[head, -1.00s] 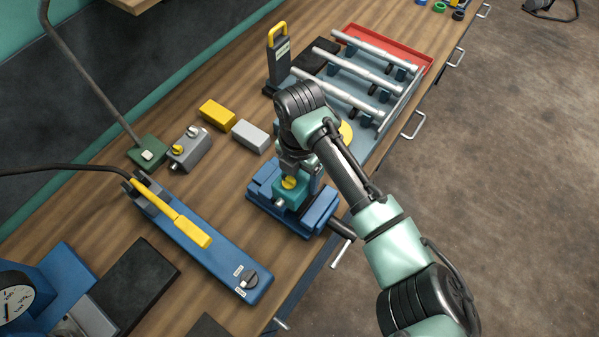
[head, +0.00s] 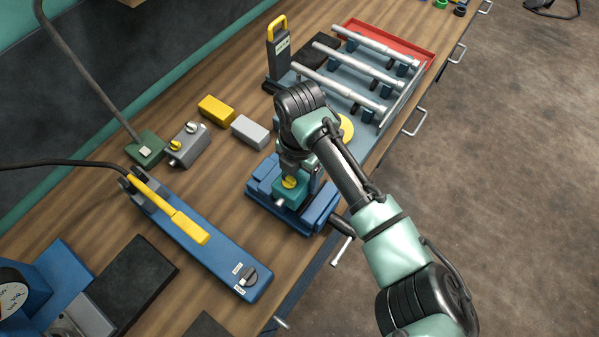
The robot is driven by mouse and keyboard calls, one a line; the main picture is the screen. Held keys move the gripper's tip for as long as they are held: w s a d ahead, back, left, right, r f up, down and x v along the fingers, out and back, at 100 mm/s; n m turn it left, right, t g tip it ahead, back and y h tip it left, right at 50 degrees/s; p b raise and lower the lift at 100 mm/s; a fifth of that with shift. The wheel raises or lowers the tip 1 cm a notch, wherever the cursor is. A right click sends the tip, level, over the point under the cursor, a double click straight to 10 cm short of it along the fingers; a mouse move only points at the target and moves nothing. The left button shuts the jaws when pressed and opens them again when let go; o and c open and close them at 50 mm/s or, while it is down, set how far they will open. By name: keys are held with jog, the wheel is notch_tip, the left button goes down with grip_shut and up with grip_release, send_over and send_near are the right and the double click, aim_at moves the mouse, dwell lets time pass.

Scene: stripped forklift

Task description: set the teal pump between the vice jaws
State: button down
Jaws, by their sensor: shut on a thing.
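The teal pump (head: 287,198) with a yellow cap (head: 289,182) is at the blue vice (head: 316,215), over the middle of it between the two jaw blocks. My gripper (head: 292,172) points down onto the pump from above and is shut on it. The fingertips are partly hidden by the arm and the pump. I cannot tell whether the pump touches the vice bed or hangs just above it. The vice stands near the bench's front edge, its dark handle (head: 343,226) jutting out over that edge.
A yellow block (head: 216,111), a grey block (head: 250,132) and a grey switch box (head: 188,145) lie behind the vice. A blue fixture with a yellow handle (head: 170,208) lies to the left. A rack with silver rods (head: 345,88) stands behind my arm. Bare wood lies left of the vice.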

jog(key=shift+f+b, duration=0.85)
jog(key=shift+f, duration=0.3)
dwell(0.7)
jog(key=shift+s+f, duration=0.1)
jog(key=shift+f, duration=0.15)
dwell(0.4)
